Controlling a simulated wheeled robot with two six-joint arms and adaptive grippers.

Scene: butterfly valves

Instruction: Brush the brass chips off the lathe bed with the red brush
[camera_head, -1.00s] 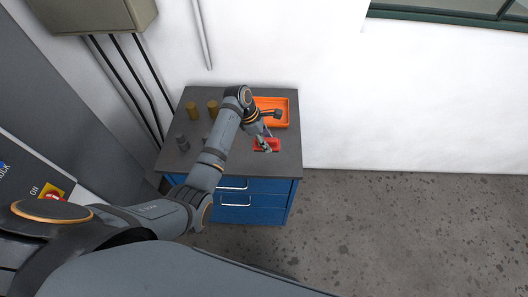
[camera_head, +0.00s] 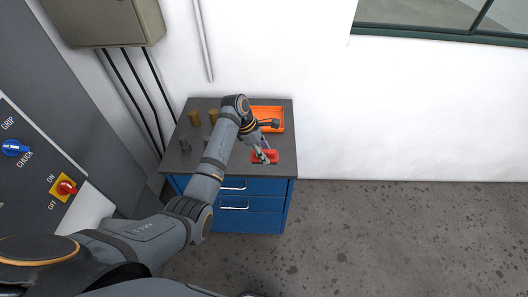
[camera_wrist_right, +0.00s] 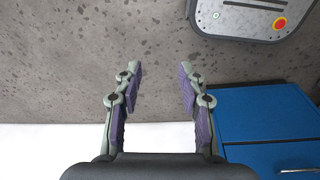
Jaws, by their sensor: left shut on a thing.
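The red brush (camera_head: 271,158) lies at the front right of the dark top of the blue drawer cabinet (camera_head: 278,178) in the head view. My left gripper (camera_head: 264,158) reaches down over it and is shut on it; the fingers hide part of it. I cannot tell whether the brush still touches the top. My right gripper (camera_wrist_right: 160,75) is open and empty in the right wrist view, above the floor beside the blue cabinet (camera_wrist_right: 265,115). The brass chips and the lathe bed are not in view.
An orange tray (camera_head: 283,120) stands at the back right of the cabinet top. Brass cylinders (camera_head: 194,118) and grey pieces (camera_head: 184,146) stand on its left side. A machine panel (camera_head: 32,175) with blue and red knobs is at the left. The floor at the right is clear.

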